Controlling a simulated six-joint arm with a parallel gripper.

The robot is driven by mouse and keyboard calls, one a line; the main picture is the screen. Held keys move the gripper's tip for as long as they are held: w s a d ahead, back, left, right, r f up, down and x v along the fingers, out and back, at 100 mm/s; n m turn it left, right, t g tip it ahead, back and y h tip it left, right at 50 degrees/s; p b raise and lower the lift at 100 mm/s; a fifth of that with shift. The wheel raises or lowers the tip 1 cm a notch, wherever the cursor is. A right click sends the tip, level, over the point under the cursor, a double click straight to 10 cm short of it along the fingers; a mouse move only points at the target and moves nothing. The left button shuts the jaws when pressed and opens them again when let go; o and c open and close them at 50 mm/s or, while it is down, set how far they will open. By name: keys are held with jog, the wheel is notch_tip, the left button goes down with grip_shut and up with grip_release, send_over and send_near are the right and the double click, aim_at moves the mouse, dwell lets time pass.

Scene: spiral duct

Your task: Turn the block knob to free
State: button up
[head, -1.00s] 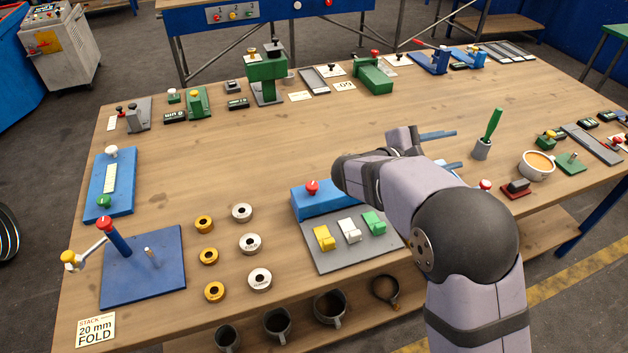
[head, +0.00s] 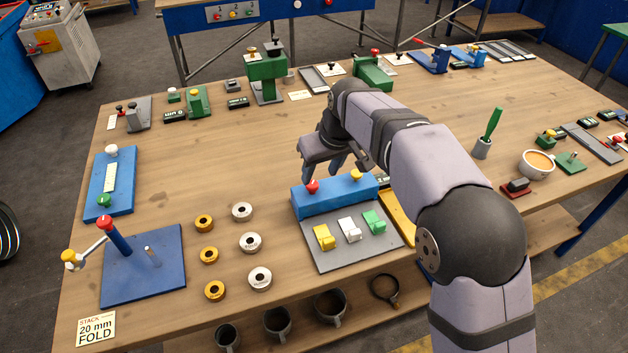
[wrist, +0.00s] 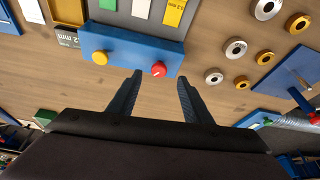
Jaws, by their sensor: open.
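A long blue block (head: 335,200) stands at the back edge of a grey plate (head: 350,252). A red knob (head: 312,187) sits at its left end and a yellow knob (head: 356,175) at its right. No label shows which is the block knob. My gripper (head: 323,172) is open and empty, above the table just behind the block. In the wrist view the block (wrist: 130,50) shows reversed, with the yellow knob (wrist: 100,57) left. The red knob (wrist: 158,69) appears between the fingertips (wrist: 160,78), which seem apart from it.
Yellow, white (head: 349,231) and green clips lie on the grey plate. A yellow tray (head: 398,216) adjoins it on the right. Brass and silver rings (head: 249,243) lie to the left. Bare table lies behind and left of my gripper.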

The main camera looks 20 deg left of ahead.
aim_at(313, 184)
jog(key=shift+w+a+p+x, duration=0.15)
jog(key=shift+p+x, duration=0.4)
jog(key=shift+x, duration=1.3)
jog(key=shift+w+a+p+x, duration=0.15)
jog(key=shift+p+x, duration=0.4)
jog(key=shift+x, duration=1.3)
jog(key=shift+r, duration=0.15)
jog(key=c, duration=1)
